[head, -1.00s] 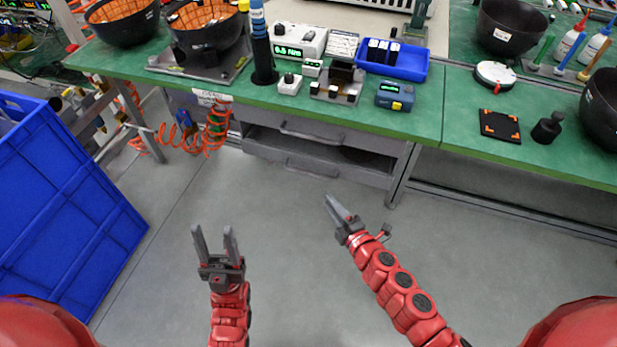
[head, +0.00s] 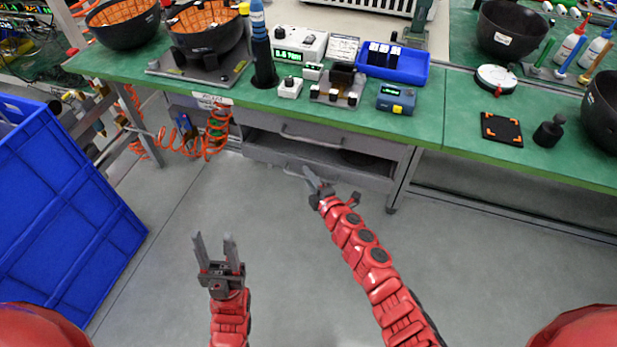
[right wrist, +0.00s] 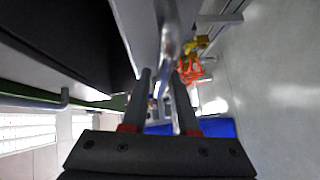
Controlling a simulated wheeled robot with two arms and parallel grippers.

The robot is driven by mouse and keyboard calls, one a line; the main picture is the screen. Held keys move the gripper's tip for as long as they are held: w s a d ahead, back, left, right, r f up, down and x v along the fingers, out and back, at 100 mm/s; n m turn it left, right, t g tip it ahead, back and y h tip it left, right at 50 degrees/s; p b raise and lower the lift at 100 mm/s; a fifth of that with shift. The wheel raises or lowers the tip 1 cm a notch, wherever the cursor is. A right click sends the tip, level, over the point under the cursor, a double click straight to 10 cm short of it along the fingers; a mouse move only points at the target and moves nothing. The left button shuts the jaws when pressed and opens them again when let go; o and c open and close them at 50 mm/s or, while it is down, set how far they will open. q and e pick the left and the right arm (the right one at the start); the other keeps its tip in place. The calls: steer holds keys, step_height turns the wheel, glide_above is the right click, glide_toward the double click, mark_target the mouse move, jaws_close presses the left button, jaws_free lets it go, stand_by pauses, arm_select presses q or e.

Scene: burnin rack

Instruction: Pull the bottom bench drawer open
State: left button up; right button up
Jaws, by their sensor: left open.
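The bottom bench drawer (head: 268,161) is a grey front low under the green bench, with a dark space above it. Its bar handle (right wrist: 170,30) shows in the right wrist view, running between the fingers of my right gripper (right wrist: 161,85). In the head view my right gripper (head: 312,180) is at the drawer front, and its fingertips cover part of the handle. Its fingers are apart, with no clear grip on the bar. My left gripper (head: 217,245) is open and empty above the floor, well in front of the bench.
The upper drawer (head: 350,142) with its own bar handle sits just above. A blue crate (head: 70,220) stands at the left. Orange coiled hoses (head: 212,135) hang left of the drawers. A bench leg (head: 402,180) stands at the right. The floor in front is clear.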

jaws_close()
stand_by(1.4)
